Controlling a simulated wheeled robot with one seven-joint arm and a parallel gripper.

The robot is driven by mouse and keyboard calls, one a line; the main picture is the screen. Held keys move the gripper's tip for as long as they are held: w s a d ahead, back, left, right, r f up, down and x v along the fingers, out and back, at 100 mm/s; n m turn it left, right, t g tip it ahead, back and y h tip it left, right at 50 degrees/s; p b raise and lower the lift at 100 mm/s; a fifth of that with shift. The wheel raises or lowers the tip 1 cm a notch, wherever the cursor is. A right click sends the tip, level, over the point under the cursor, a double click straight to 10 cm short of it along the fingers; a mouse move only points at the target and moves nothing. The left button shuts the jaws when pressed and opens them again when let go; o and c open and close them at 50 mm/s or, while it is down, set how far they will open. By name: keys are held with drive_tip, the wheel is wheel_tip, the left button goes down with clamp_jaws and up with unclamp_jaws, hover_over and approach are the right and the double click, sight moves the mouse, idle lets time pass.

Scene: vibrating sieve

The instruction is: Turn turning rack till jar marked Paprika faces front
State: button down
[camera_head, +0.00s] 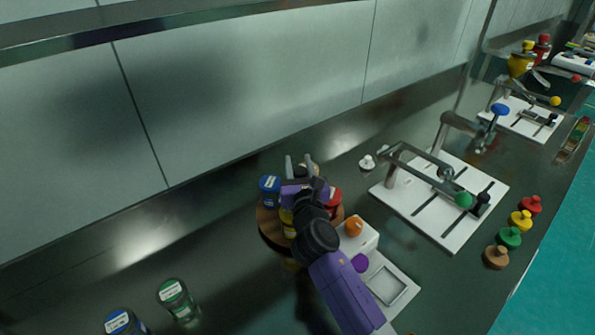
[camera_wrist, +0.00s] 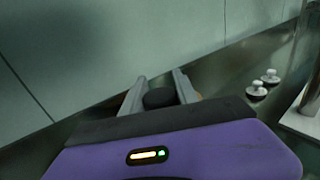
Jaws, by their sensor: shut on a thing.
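The turning rack (camera_head: 268,228) is a round wooden-coloured stand on the metal counter. It holds small jars, among them a blue-lidded jar (camera_head: 269,186) at its left, a yellow jar (camera_head: 287,222) at its front and a red jar (camera_head: 335,202) at its right. My arm hides much of the rack, and I cannot read any label as Paprika. My gripper (camera_head: 300,166) is above the rack's middle. In the wrist view its fingers are shut on a dark round knob (camera_wrist: 160,98); whether this belongs to the rack or is a jar's lid is unclear.
A white box with an orange knob (camera_head: 354,226) stands close to the rack's right. A green-labelled jar (camera_head: 175,297) and a blue-labelled jar (camera_head: 122,322) stand front left. A white board with a metal linkage (camera_head: 445,200) lies to the right. The wall is close behind.

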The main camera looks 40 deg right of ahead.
drive_tip(key=shift+s+d+f+m+g+h+b, duration=0.15)
drive_tip(key=shift+m+g+h+b, duration=0.4)
drive_tip(key=shift+m+g+h, duration=0.4)
drive_tip(key=shift+s+d+r+m+g+h+b, duration=0.1)
drive_tip(key=shift+m+g+h+b, duration=0.55)
drive_tip(key=shift+h, duration=0.5)
drive_tip(key=shift+s+d+m+g+h+p, duration=0.2)
drive_tip(key=shift+m+g+h, duration=0.65)
drive_tip(key=shift+g, duration=0.3)
drive_tip(key=shift+s+d+m+g+h+p, duration=0.1)
drive_tip(key=shift+s+m+g+h+p, duration=0.1)
drive_tip(key=shift+m+g+h, duration=0.65)
drive_tip(key=shift+s+f+m+g, duration=0.1)
drive_tip(key=shift+m+g, duration=0.3)
drive_tip(key=shift+g, duration=0.3)
drive_tip(key=c, duration=1)
unclamp_jaws()
drive_tip(key=shift+o, duration=0.2)
